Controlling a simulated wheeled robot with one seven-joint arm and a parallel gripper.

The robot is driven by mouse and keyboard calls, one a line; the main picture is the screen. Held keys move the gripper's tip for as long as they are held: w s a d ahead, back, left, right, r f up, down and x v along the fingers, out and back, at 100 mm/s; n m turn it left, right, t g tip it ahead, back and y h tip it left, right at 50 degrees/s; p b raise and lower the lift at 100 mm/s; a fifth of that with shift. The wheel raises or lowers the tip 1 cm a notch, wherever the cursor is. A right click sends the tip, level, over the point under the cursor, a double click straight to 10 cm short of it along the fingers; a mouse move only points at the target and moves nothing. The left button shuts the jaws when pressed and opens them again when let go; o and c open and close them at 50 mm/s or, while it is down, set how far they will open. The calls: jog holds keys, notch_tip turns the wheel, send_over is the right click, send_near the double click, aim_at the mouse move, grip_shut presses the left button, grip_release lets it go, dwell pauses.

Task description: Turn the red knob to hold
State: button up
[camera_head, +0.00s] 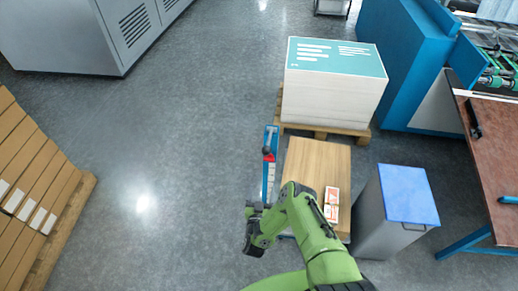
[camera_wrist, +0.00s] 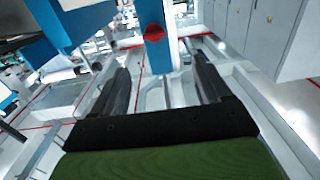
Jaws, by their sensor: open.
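The red knob (camera_wrist: 153,33) sits on the front of an upright blue panel (camera_wrist: 160,58), at the top middle of the wrist view. In the head view a small red part (camera_head: 270,157) shows on the narrow blue stand (camera_head: 265,182), left of the wooden top. My gripper (camera_wrist: 162,68) is open, its two dark fingers apart and nothing between them. The knob lies ahead of the fingers, between their lines and apart from them. In the head view my gripper (camera_head: 257,207) is near the lower end of the stand. No knob marking is readable.
A wooden-topped block (camera_head: 310,160) stands right of the stand, with a red-and-white box (camera_head: 331,204) on it. A grey bin with a blue lid (camera_head: 408,192) is further right. A stacked pallet (camera_head: 333,95) is behind.

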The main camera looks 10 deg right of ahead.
jog(key=s, duration=0.1)
jog(key=b, duration=1.4)
send_near(269, 161)
jog(key=shift+h, duration=0.3)
jog(key=b+x, duration=0.2)
jog(key=x, duration=0.7)
jog(key=shift+w+a+f, duration=0.15)
jog(key=c, duration=1)
jog(key=shift+c, duration=0.2)
